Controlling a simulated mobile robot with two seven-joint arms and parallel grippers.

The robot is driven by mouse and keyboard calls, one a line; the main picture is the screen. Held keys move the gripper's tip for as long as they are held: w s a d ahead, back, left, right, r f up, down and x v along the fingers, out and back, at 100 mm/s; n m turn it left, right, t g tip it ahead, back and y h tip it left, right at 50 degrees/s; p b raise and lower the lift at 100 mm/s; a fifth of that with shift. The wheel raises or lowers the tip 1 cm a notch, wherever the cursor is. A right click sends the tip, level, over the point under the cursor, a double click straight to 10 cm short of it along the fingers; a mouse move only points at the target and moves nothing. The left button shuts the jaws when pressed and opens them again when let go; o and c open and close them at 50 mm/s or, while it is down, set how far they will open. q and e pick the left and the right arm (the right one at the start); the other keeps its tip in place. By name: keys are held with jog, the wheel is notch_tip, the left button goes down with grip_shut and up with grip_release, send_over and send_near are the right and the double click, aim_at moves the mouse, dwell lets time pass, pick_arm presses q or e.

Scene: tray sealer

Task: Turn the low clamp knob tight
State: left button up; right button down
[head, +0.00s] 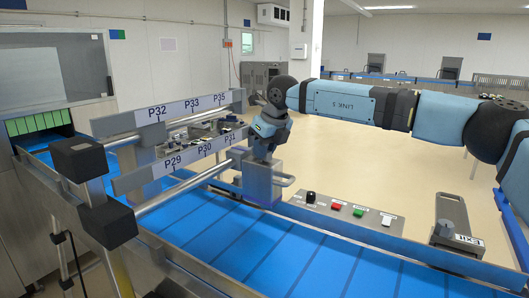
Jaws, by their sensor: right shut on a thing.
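My right gripper (260,152) comes in from the right and points down at the end of the lower guide rail. It is shut at the top of the grey clamp block (262,186), where the low clamp knob sits. The jaws cover most of the knob, so its turn position cannot be read. The lower rail (132,181) carries the labels P29, P30 and P31. The upper rail (142,117) behind it carries P32, P33 and P35. My left gripper is not in view.
A blue conveyor belt (235,248) runs below the rails. Dark end blocks (80,158) stand at the left. A control box (345,212) with a black knob and coloured buttons is right of the clamp.

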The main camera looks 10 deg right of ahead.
jog(key=m+b, duration=0.1)
jog(key=m+h+b, duration=0.1)
jog(key=shift+a+f+m, duration=0.15)
jog(key=shift+m, duration=0.25)
jog(key=m+h+b, duration=0.1)
jog(key=m, duration=0.1)
jog(key=shift+a+m+t+b, duration=0.15)
jog(key=shift+m+t+b, duration=0.15)
jog(key=m+h+b, duration=0.1)
jog(key=m, duration=0.2)
jog(key=shift+a+m+h+b, duration=0.1)
jog(key=shift+m+h+b, duration=0.2)
jog(key=m+h, duration=0.1)
jog(key=m, duration=0.1)
jog(key=shift+a+m+b, duration=0.15)
jog(key=shift+m+b, duration=0.15)
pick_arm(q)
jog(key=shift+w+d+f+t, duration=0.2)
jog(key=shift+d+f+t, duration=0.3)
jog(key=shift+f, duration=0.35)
pick_arm(e)
jog(key=shift+w+m+g+h, duration=0.1)
jog(key=shift+m+g+h, duration=0.5)
jog(key=shift+m, duration=1.2)
jog(key=shift+r, duration=0.2)
jog(key=c, duration=1)
grip_release()
